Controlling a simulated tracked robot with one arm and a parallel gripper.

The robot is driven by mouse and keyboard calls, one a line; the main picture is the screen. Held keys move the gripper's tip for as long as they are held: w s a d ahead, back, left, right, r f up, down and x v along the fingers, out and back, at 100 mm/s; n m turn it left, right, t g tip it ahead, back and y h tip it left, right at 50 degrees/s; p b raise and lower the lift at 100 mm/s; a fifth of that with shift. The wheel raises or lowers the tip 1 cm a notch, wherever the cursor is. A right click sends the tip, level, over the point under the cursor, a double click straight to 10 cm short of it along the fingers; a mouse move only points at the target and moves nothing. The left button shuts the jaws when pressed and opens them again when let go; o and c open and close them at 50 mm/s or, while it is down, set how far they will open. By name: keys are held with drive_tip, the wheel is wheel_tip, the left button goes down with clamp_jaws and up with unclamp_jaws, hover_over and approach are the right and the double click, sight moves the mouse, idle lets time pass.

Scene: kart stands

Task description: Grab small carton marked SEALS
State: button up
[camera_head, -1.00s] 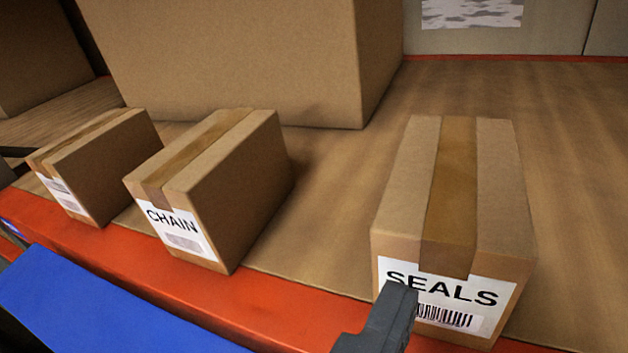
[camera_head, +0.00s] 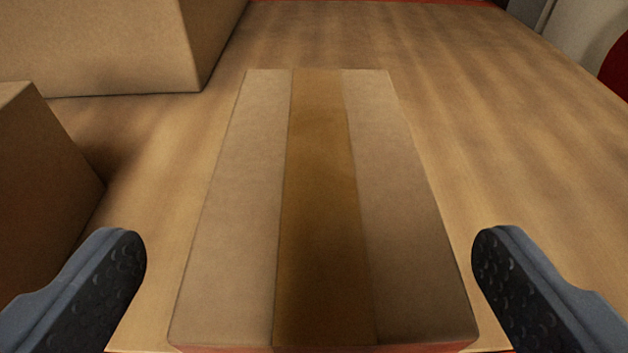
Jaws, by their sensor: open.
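The small carton marked SEALS (camera_head: 412,220) stands on the wooden shelf, centred in the view. I see its top with a brown tape strip down the middle. Its labelled front face is hidden below the picture edge; the label showed in the earlier view. My gripper (camera_head: 309,265) is open, one dark padded finger to the left of the carton and one to the right. A gap shows between each finger and the carton's sides, and nothing is held.
Another small carton (camera_head: 40,180) stands close on the left, near the left finger. A large carton (camera_head: 100,45) stands behind it at the upper left. The wooden shelf (camera_head: 500,150) is bare to the right and behind the SEALS carton.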

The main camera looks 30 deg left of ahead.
sight(316, 215)
drive_tip(key=shift+f+x, duration=0.2)
drive_tip(key=shift+x, duration=1.1)
drive_tip(key=shift+f+x, duration=0.15)
drive_tip(key=shift+x, duration=1.15)
drive_tip(key=shift+s+d, duration=0.15)
drive_tip(key=shift+d, duration=0.1)
drive_tip(key=shift+c, duration=0.6)
drive_tip(key=c, duration=1.3)
drive_tip(key=shift+o, duration=0.2)
drive_tip(key=shift+r+p, duration=0.2)
drive_tip(key=shift+p, duration=0.1)
